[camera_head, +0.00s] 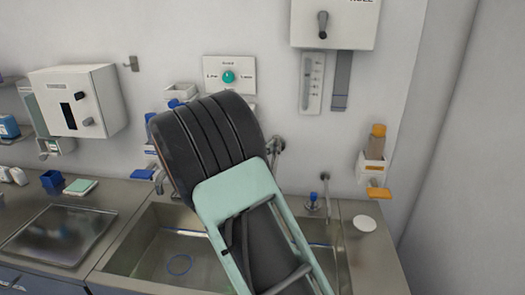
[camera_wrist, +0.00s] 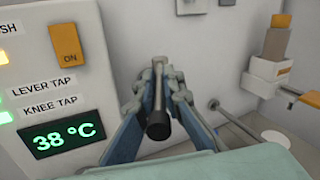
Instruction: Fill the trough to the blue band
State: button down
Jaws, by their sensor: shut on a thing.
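The steel trough (camera_head: 128,262) is set in the counter, partly covered by my arm in the head view. The lever points toward the camera. In the head view my arm hides the gripper and this lever.
A wall panel (camera_wrist: 50,85) with an orange ON button (camera_wrist: 69,45) and a 38 °C display (camera_wrist: 61,139) stands close left. A dispenser with an orange lever (camera_head: 379,192) is on the right wall. A steel tray (camera_head: 60,235) lies left of the trough.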

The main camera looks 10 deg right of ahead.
jog(key=shift+s+d+n+t+y+b, duration=0.25)
jog(key=shift+d+n+t+y+b, duration=0.1)
jog(key=shift+n+t+y+b, duration=0.2)
jog(key=shift+s+d+n+t+y+b, duration=0.2)
jog(key=shift+d+n+t+y+b, duration=0.2)
jog(key=shift+y+b, duration=0.25)
jog(key=shift+a+r, duration=0.1)
jog(key=c, duration=2)
grip_release()
jog(key=shift+c, duration=0.2)
jog(key=shift+s+a, duration=0.1)
jog(key=v, duration=1.2)
jog(key=shift+c, duration=0.4)
